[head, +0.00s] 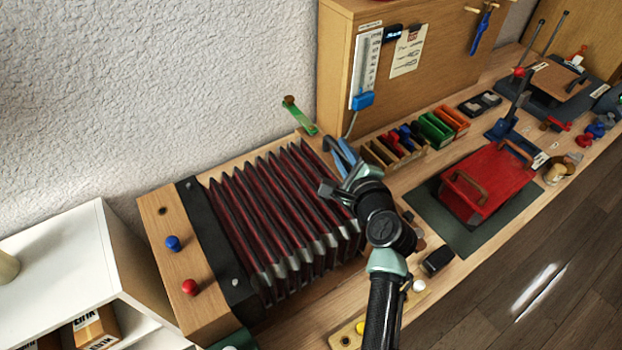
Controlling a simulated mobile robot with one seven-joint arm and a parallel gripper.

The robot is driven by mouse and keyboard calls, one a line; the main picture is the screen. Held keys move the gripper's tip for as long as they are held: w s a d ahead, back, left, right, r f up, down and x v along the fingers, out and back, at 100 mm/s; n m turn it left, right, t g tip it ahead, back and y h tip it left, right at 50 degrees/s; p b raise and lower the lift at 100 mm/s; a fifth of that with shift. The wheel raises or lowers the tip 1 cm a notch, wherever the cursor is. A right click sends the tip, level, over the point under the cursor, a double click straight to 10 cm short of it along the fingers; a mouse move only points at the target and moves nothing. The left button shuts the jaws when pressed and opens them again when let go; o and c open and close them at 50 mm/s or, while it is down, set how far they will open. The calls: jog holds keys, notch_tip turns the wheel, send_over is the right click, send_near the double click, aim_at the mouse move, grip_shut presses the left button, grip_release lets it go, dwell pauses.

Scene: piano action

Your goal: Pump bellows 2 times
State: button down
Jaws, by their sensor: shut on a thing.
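The bellows (275,215) lies on the wooden bench in the head view, its dark red pleats fanned out and stretched wide. Its left end meets a black plate and a wooden block (165,225) with a blue knob (173,243) and a red knob (190,287). My gripper (338,178) is at the upper right end of the bellows, shut on a blue handle (341,152) there. The gripper and arm hide part of the bellows' right end, so the exact contact is hard to see.
A green lever (299,114) stands behind the bellows near the wall. A red box (487,183) with handles sits on a dark mat to the right. Open-topped coloured bins (393,146) stand behind my arm. A white shelf (75,265) is at the left.

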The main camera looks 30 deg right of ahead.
jog(key=d+b, duration=0.1)
jog(key=d, duration=0.4)
jog(key=shift+d+r+b, duration=0.1)
jog(key=shift+d+b, duration=0.2)
jog(key=shift+b, duration=0.05)
jog(key=c, duration=0.9)
grip_release()
jog(key=shift+a, duration=0.1)
jog(key=shift+o, duration=0.3)
jog(key=shift+a, duration=0.1)
jog(key=v, duration=1.1)
jog(key=shift+s+b, duration=0.15)
jog(key=shift+b, duration=0.15)
jog(key=shift+v, duration=0.8)
